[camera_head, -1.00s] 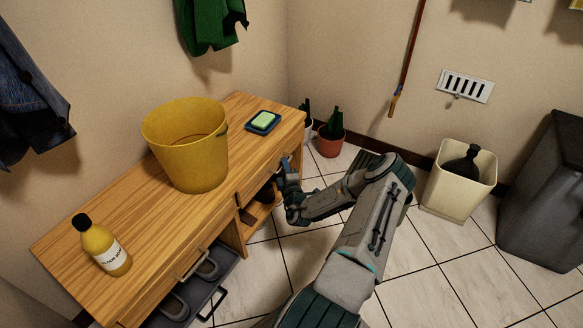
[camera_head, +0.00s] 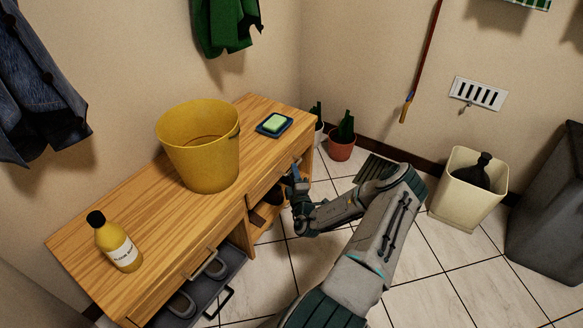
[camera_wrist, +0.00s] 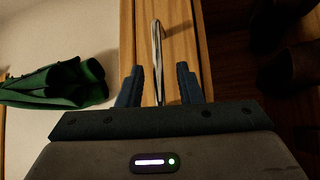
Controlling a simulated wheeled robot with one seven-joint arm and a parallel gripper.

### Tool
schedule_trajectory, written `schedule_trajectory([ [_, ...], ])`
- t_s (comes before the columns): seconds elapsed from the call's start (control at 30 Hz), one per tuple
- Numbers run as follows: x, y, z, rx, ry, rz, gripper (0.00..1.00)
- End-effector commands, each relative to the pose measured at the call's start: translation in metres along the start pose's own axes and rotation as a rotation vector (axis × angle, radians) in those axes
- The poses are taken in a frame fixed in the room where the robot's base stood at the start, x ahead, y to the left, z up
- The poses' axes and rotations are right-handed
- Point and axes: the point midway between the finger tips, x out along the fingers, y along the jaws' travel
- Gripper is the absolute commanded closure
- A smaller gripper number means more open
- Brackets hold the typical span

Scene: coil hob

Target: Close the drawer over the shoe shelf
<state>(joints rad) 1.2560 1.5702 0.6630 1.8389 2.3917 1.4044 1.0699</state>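The wooden bench has a right-hand drawer (camera_head: 268,183) above an open shelf (camera_head: 262,222) with dark shoes. How far this drawer stands out is hard to tell from the head view. In the wrist view its front (camera_wrist: 180,35) carries a slim metal bar handle (camera_wrist: 156,40). My gripper (camera_wrist: 159,72) is open, its two dark fingers on either side of the handle, with gaps visible. In the head view my gripper (camera_head: 294,172) is at the drawer front, and my wrist hides part of the shelf. Dark shoes (camera_wrist: 280,70) show blurred on the shelf side.
A yellow bucket (camera_head: 198,150), a soap dish (camera_head: 274,125) and a yellow bottle (camera_head: 116,246) stand on the bench top. A grey pull-out tray (camera_head: 226,274) with shoes sticks out below the left drawer. Potted plants (camera_head: 341,150) stand beyond the bench.

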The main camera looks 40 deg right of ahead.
Motion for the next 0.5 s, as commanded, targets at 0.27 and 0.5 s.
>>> schedule_trajectory([
  [0.27, -0.066, 0.004, -0.001, 0.003, -0.002, -0.002, 0.68],
  [0.5, -0.1, 0.002, -0.002, 0.001, 0.002, 0.001, 0.68],
])
